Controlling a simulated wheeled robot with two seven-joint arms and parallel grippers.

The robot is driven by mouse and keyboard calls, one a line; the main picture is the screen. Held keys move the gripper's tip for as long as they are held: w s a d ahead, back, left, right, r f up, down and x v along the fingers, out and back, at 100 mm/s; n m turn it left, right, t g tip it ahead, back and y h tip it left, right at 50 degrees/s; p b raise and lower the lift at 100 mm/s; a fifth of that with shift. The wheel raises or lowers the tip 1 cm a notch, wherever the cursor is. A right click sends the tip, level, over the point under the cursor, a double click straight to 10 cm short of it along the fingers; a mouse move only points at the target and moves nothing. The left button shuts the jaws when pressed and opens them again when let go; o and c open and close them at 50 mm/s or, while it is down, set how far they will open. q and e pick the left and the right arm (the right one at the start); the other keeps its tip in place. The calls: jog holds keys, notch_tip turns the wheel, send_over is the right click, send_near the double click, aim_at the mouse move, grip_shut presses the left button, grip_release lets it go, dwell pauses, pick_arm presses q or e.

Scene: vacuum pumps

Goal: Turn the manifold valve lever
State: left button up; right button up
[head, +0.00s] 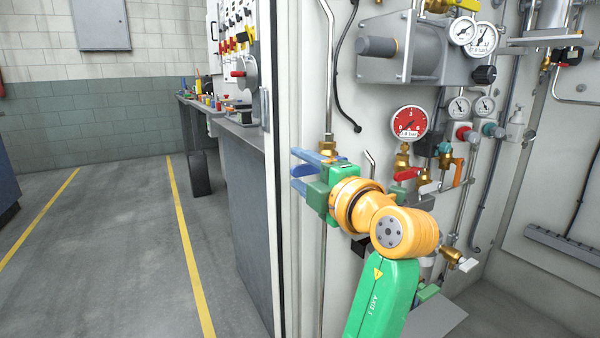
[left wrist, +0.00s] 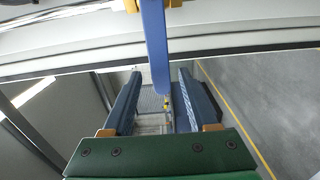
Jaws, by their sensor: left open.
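The blue valve lever (head: 304,170) shows in the head view beside the vertical pipe at the cabinet's left edge, below a brass valve body (head: 327,146). My left gripper (head: 295,168), green with blue fingers, is open with one finger above the lever and one below it. In the left wrist view the lever (left wrist: 154,40) comes in from the top and ends between the two open fingers (left wrist: 160,78), with a visible gap on each side. My gripper and wrist hide part of the valve and pipe. My right gripper does not show.
A red-faced gauge (head: 409,122), a red lever (head: 406,174) and an orange lever (head: 458,172) are close to the right of my wrist. A grey pump box (head: 430,52) is above. A workbench (head: 240,138) stands at left, with open floor (head: 110,230) beyond.

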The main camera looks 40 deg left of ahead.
pick_arm(q)
jog(key=shift+s+d, duration=0.25)
jog(key=shift+d, duration=0.35)
jog(key=shift+d, duration=0.2)
jog(key=b+v, duration=0.1)
jog(key=v, duration=0.4)
jog(key=shift+s+d, duration=0.2)
jog(key=shift+d, duration=0.05)
